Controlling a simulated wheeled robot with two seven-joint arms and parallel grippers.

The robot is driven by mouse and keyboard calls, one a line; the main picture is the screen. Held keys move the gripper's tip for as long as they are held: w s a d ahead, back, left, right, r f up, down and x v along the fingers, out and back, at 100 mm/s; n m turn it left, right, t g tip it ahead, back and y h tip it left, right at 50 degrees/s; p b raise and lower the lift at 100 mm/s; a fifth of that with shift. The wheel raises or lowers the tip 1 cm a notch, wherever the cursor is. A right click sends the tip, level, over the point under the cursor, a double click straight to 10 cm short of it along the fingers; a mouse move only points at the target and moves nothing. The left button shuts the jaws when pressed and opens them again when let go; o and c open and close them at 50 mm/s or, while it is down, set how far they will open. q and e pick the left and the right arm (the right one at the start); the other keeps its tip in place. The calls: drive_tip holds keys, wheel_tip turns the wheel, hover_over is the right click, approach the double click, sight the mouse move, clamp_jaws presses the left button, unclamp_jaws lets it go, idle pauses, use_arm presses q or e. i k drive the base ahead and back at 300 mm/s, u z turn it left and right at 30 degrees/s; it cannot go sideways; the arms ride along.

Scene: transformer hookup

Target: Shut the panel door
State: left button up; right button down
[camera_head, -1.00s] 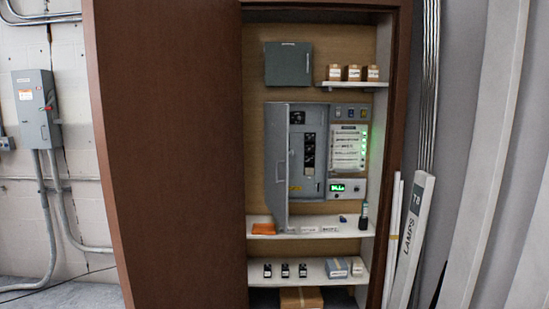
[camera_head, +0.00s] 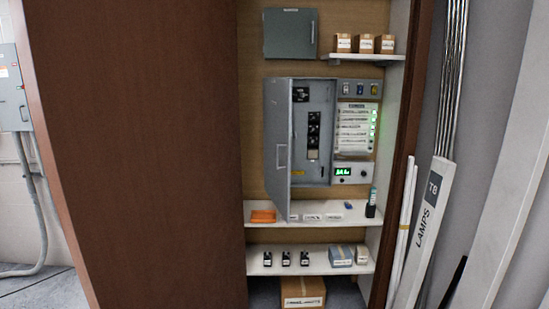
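The panel door (camera_head: 277,135) is a grey metal leaf with a vertical handle (camera_head: 282,157). It is hinged on the left side of the grey panel box (camera_head: 327,150) and stands open, swung out towards me. Inside the box a column of dark breakers (camera_head: 313,135) shows. Neither of my grippers is in view.
A large brown cabinet door (camera_head: 140,150) stands open at the left. A shelf (camera_head: 350,216) below the panel holds an orange item (camera_head: 263,216), small labels and a dark bottle (camera_head: 371,205). A long box marked LAMPS (camera_head: 425,225) leans at the right.

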sight(277, 93)
drive_tip(key=z, duration=0.55)
drive_tip(key=k, duration=0.65)
drive_tip(key=z, duration=0.6)
drive_tip(key=i, duration=1.7)
drive_tip(key=u, duration=1.1)
drive_tip(key=i, duration=1.1)
drive_tip(key=u, duration=1.25)
